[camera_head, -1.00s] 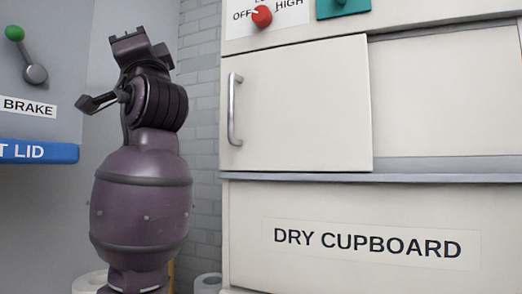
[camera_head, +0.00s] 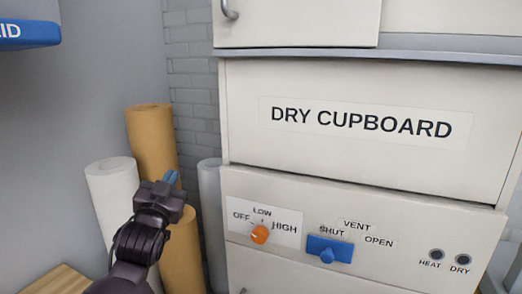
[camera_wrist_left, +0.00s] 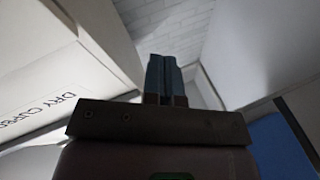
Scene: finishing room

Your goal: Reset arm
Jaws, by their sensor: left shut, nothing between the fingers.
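My left gripper (camera_head: 172,181) is at the lower left in the head view, on a dark purple arm that comes up from the bottom edge. Its blue fingers are together with nothing between them. They also show in the left wrist view (camera_wrist_left: 164,78), side by side and shut. The gripper is in front of the paper rolls and left of the dry cupboard (camera_head: 365,172), apart from the cupboard front. My right gripper is in neither view.
A white roll (camera_head: 112,195), a tan roll (camera_head: 152,140) and a grey roll (camera_head: 209,190) stand by the brick wall. The lower panel has an orange knob (camera_head: 259,235) and a blue vent switch (camera_head: 329,249). A blue lid edge (camera_head: 28,32) juts in at the upper left.

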